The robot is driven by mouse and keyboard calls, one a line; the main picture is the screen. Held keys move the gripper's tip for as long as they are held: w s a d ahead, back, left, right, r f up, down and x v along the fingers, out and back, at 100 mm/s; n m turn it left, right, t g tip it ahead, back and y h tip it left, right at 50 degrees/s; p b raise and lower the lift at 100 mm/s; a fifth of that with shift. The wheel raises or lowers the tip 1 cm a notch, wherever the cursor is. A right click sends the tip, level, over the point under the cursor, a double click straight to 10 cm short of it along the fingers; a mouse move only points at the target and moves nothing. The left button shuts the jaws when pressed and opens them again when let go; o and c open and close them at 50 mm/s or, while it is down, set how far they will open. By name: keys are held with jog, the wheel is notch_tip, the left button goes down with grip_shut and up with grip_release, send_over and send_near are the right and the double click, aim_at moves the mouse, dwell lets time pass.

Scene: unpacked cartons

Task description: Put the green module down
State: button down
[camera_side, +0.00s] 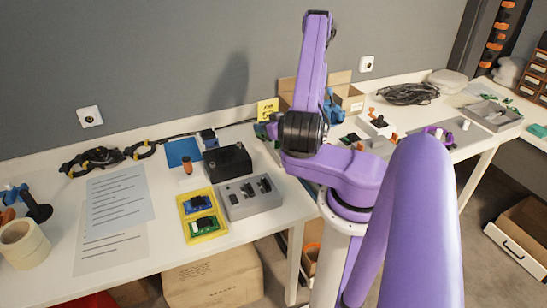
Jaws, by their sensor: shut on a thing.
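A green module (204,226) with a light-coloured part sits in the lower compartment of a yellow tray (184,211) on the table. A blue module (197,203) lies in the compartment above it. Another small dark green thing (261,131) shows at the left of my arm's black joint, partly covered; I cannot tell what it is or whether it is held. My purple arm fills the middle and right of the view. My gripper's jaws cannot be made out, and whatever they hold is hidden.
A grey block with slots (235,209) and a black box (228,162) stand beside the tray. Open cartons (341,79) stand behind my arm. A strip of table before the tray is clear.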

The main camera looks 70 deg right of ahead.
jog(key=shift+f, duration=5.6)
jog(key=c, duration=1.1)
grip_release()
jog(key=shift+f, duration=0.1)
jog(key=shift+s+r, duration=0.2)
jog(key=shift+s, duration=0.05)
jog(key=v, duration=1)
jog(key=shift+s+a+r, duration=0.1)
jog(key=shift+s+a, duration=0.05)
jog(key=shift+s, duration=0.15)
jog(key=shift+s+a+r, duration=0.1)
jog(key=shift+s, duration=0.1)
jog(key=shift+c, duration=0.4)
jog(key=shift+s+a+r, duration=0.1)
jog(key=shift+s, duration=0.05)
jog(key=shift+c, duration=1.2)
